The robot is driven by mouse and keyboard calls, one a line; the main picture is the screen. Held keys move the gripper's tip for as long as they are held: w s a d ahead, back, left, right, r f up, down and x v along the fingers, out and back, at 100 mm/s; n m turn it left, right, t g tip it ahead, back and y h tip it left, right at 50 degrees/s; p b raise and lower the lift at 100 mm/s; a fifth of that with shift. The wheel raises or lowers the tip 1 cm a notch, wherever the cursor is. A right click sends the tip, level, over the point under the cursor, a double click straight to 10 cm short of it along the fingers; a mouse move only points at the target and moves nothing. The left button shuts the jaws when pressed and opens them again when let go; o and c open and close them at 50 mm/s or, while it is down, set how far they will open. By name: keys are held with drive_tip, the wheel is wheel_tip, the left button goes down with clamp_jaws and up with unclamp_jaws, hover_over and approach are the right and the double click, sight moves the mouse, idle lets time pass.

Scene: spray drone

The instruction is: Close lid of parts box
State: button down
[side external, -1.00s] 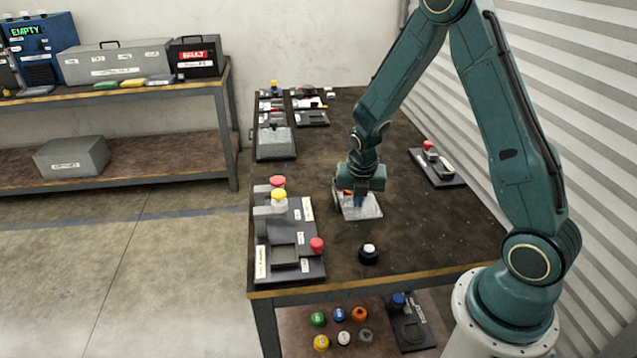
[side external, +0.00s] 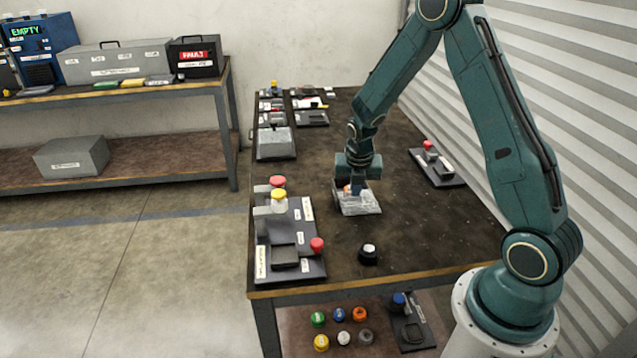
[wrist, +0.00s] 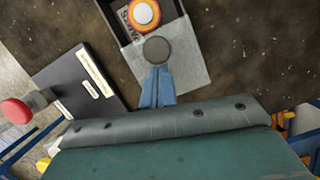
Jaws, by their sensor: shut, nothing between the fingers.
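The parts box (wrist: 177,20) shows in the wrist view as a dark open tray with a label inside. An orange ring with a white centre (wrist: 144,12) lies in it. Its pale grey lid (wrist: 185,72) covers only the part nearer my gripper and bears a round dark grey knob (wrist: 156,50). My gripper (wrist: 157,72) has blue fingers, shut and empty, above the lid with their tips right beside the knob; I cannot tell whether they touch it. In the side view, the pale lid (side external: 360,208) lies mid-table, below my gripper (side external: 357,190), which hides part of the box.
A dark panel with red and yellow knobs (side external: 285,235) stands at the table's left front. A small black holder with a white top (side external: 369,254) stands in front of the box. Another red-knobbed plate (side external: 437,167) is at the right. Bare table lies between them.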

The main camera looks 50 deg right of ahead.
sight(348, 191)
drive_tip(key=w+d, duration=0.5)
drive_tip(key=shift+w+d, duration=0.3)
drive_tip(key=shift+d, duration=0.1)
drive_tip(key=shift+a, duration=0.1)
drive_tip(key=shift+s+a, duration=0.45)
drive_tip(key=shift+a, duration=0.2)
drive_tip(key=shift+s+a+r, duration=0.2)
drive_tip(key=shift+s+a, duration=0.15)
drive_tip(key=shift+a, duration=0.25)
drive_tip(key=shift+s+a+r, duration=0.2)
drive_tip(key=shift+s+a, duration=0.1)
drive_tip(key=shift+a, duration=0.25)
drive_tip(key=v, duration=0.9)
drive_tip(key=shift+s+r, duration=0.1)
drive_tip(key=shift+r, duration=0.05)
